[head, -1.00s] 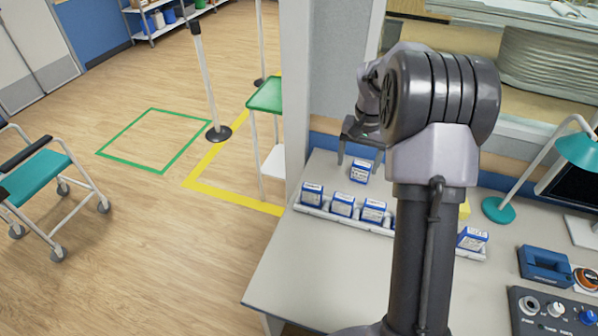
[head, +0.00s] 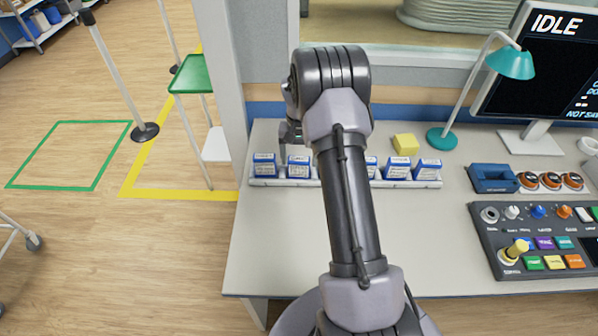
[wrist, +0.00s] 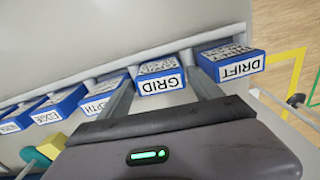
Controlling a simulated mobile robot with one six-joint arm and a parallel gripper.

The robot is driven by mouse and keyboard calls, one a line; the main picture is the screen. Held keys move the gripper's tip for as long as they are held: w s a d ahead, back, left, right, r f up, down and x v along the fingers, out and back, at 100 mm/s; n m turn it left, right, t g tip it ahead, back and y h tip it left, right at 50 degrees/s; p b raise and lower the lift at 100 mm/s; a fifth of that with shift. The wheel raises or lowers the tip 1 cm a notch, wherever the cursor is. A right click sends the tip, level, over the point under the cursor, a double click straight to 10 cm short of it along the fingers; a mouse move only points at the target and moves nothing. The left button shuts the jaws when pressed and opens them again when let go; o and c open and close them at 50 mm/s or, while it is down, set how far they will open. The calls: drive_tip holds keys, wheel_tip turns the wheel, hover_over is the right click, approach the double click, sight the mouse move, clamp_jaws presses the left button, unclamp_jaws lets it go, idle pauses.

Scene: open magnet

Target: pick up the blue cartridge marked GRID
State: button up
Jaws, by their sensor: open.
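The blue cartridge marked GRID (wrist: 161,80) has a white label and shows between the two fingers of my gripper (wrist: 163,82) in the wrist view. The fingers are open, one on each side of it; I cannot tell whether they touch it. In the head view, it appears to be the second cartridge from the left (head: 299,166) in the white rack (head: 275,183), its label too small to read. My gripper (head: 291,138) is at that cartridge, partly hidden by my arm.
The cartridge marked DRIFT (wrist: 231,62) is beside GRID on one side, DEPTH (wrist: 98,100) on the other. EDGE (wrist: 58,108) is farther along. A yellow block (head: 405,144) and a teal lamp (head: 441,139) stand behind the rack. The desk front is clear.

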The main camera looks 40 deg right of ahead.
wheel_tip(320, 180, down, 3)
drive_tip(key=shift+f+b, duration=0.1)
drive_tip(key=shift+b, duration=0.2)
drive_tip(key=shift+r, duration=0.25)
drive_tip(key=shift+c, duration=0.4)
drive_tip(key=c, duration=1.1)
